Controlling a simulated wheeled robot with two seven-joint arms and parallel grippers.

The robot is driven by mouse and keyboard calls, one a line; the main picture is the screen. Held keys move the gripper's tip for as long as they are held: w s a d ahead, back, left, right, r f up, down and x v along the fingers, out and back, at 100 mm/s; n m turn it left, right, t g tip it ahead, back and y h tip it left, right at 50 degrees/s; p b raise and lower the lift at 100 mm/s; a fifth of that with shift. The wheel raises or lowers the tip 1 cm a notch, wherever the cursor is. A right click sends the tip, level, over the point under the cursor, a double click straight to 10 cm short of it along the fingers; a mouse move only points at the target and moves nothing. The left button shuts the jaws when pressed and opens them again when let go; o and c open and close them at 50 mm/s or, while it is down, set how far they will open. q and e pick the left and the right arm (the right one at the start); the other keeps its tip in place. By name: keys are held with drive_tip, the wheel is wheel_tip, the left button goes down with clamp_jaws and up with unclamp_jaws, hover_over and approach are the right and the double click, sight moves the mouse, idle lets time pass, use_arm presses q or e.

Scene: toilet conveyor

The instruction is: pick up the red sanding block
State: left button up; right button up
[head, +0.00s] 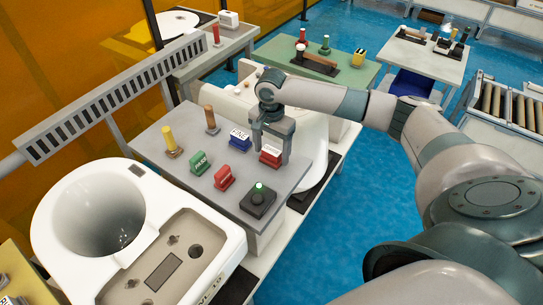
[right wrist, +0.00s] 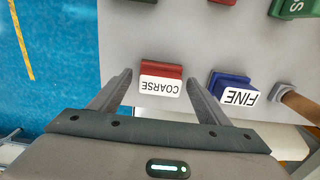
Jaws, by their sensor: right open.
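The red sanding block (head: 271,155), with a white COARSE label in the right wrist view (right wrist: 162,78), sits on the grey bench top. My right gripper (head: 271,149) is open above it, pointing down. In the right wrist view, the fingers of my right gripper (right wrist: 159,78) stand on either side of the block, with a gap visible on each side. They do not appear to be gripping it. In the head view the fingers partly cover the block. My left gripper is out of view.
A blue FINE block (head: 240,139) sits close beside the red one, near the right finger in the wrist view (right wrist: 232,88). A green block (head: 199,163), another red block (head: 224,178) and a black button box (head: 258,200) share the grey bench (head: 188,188).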

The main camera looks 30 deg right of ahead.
sight(274, 150)
drive_tip(key=c, duration=1.2)
drive_tip(key=shift+r, duration=0.1)
drive_tip(key=shift+w+r+b, duration=0.1)
drive_tip(key=shift+r+b, duration=0.2)
drive_tip(key=shift+r, duration=0.2)
drive_tip(key=r, duration=0.1)
drive_tip(key=r+b, duration=0.1)
drive_tip(key=r, duration=0.1)
drive_tip(key=shift+s+d+r, duration=0.1)
drive_tip(key=shift+s+d, duration=0.15)
drive_tip(key=shift+d, duration=0.15)
drive_tip(key=s+d+r+b, duration=0.1)
drive_tip(key=s+d+r, duration=0.1)
drive_tip(key=s+d+r+b, duration=0.1)
drive_tip(key=s+d+r, duration=0.1)
drive_tip(key=d, duration=0.1)
drive_tip(key=s+d+r+b, duration=0.1)
drive_tip(key=s+d+r, duration=0.1)
drive_tip(key=d, duration=0.1)
drive_tip(key=shift+s+d+r, duration=0.25)
drive_tip(key=shift+s+r, duration=0.1)
